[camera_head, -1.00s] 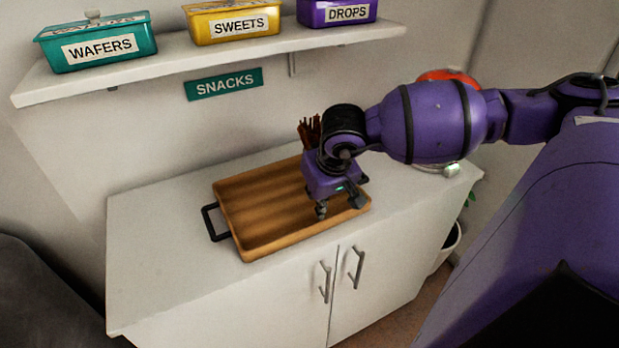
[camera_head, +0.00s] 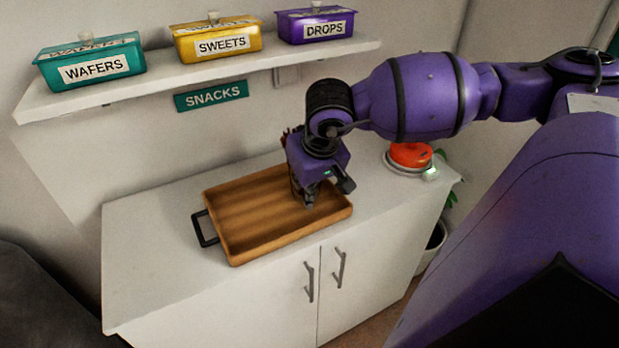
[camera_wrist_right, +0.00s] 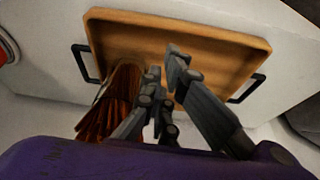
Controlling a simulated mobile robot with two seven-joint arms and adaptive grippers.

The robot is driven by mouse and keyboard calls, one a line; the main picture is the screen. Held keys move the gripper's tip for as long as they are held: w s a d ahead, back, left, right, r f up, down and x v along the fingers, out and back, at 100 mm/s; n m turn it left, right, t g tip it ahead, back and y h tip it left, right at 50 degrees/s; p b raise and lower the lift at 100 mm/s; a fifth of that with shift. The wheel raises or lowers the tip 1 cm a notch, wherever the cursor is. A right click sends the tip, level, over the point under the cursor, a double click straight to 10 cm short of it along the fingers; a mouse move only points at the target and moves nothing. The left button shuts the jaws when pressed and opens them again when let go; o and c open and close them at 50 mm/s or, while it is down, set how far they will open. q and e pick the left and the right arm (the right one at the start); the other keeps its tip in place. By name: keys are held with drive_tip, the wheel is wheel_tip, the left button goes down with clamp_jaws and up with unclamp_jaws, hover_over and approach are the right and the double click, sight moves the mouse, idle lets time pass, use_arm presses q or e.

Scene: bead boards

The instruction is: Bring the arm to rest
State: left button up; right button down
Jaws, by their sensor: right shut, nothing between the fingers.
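My right arm reaches in from the right in the head view. Its gripper (camera_head: 311,203) hangs fingers down over the right part of a wooden tray (camera_head: 232,250). The gripper is shut and empty. Whether the fingertips touch the tray cannot be told. My left gripper is not in view.
Brown sticks (camera_wrist_right: 115,105) stand close beside the fingers. A red item (camera_head: 411,155) sits on the white counter (camera_head: 150,235) at right. Above, a shelf (camera_head: 130,92) holds the WAFERS (camera_head: 88,65), SWEETS (camera_head: 218,42) and DROPS (camera_head: 315,27) boxes. The counter's left is clear.

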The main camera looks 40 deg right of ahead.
drive_tip(key=s+a+f+m+t+y+p, duration=0.1)
drive_tip(key=s+a+f+m+t+y, duration=0.15)
drive_tip(key=a+m+y, duration=0.7)
drive_tip(key=s+a+f+m+t+y+p, duration=0.15)
drive_tip(key=s+a+m+y, duration=0.3)
drive_tip(key=a+m, duration=1)
drive_tip(key=s+d+f+m+t+h, duration=0.1)
drive_tip(key=d+f+m+t+h, duration=0.4)
drive_tip(key=m, duration=0.9)
drive_tip(key=s+d+f+m+t+h, duration=0.15)
drive_tip(key=d+f+m+h, duration=0.4)
drive_tip(key=m, duration=0.95)
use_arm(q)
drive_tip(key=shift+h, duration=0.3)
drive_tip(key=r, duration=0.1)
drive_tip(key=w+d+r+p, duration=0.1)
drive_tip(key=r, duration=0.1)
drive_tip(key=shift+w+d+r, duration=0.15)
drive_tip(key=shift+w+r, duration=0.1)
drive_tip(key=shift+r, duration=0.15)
use_arm(e)
drive_tip(key=s+a+f+m+g+h, duration=0.2)
drive_tip(key=s+f+m+g, duration=0.3)
drive_tip(key=s+f+m, duration=1)
drive_tip(key=shift+a+f, duration=0.4)
drive_tip(key=shift+a, duration=0.1)
